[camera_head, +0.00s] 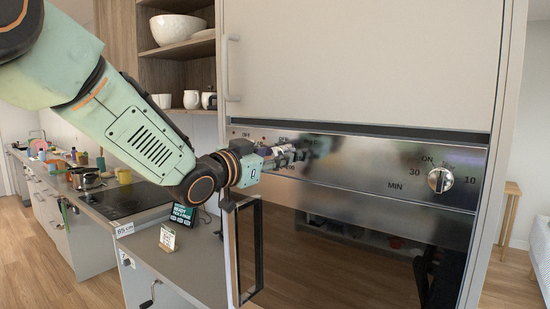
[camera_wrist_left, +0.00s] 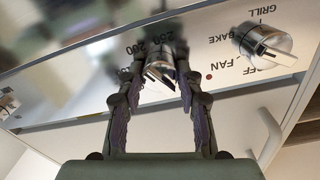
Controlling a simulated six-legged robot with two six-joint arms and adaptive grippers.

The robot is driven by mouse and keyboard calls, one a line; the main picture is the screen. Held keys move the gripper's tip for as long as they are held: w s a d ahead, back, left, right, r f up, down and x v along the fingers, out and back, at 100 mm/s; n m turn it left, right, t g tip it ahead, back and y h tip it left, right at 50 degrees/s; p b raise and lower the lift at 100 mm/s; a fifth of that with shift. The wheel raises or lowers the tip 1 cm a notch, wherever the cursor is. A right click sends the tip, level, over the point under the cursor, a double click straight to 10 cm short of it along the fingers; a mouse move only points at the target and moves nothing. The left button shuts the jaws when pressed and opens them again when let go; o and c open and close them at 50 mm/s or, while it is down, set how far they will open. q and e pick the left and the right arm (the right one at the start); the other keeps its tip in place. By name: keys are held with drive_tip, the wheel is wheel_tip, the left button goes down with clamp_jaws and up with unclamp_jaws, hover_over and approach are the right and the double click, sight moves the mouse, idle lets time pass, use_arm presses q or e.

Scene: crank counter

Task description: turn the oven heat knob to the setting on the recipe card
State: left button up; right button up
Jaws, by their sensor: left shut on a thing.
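The oven heat knob (camera_wrist_left: 158,68) is a silver knob with a raised grip bar, on the steel panel (camera_head: 365,169) beside the printed numbers 200 and 250. My left gripper (camera_wrist_left: 156,76) has its two fingers on either side of this knob and is shut on it. In the head view, my left gripper (camera_head: 303,151) reaches the panel and hides the knob and most of its scale. A small printed card (camera_head: 168,238) stands on the counter; its text is too small to read, and I cannot tell whether it is the recipe card. My right gripper is not in view.
A mode knob (camera_wrist_left: 264,45) marked OFF, FAN, BAKE and GRILL sits beside the heat knob. A timer knob (camera_head: 440,180) is at the panel's right. A dark screen (camera_head: 183,215) stands on the counter (camera_head: 200,262). A dark-framed panel (camera_head: 247,250) stands below my left wrist.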

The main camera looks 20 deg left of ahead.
use_arm(q)
drive_tip(key=o, duration=0.7)
drive_tip(key=shift+f, duration=0.15)
drive_tip(key=o, duration=0.5)
drive_tip(key=shift+s+r, duration=0.2)
drive_tip(key=shift+s, duration=0.05)
drive_tip(key=shift+w, duration=0.15)
drive_tip(key=v, duration=0.7)
drive_tip(key=shift+s+a, duration=0.15)
drive_tip(key=shift+s, duration=0.1)
drive_tip(key=shift+w+f, duration=0.1)
drive_tip(key=shift+s, duration=0.25)
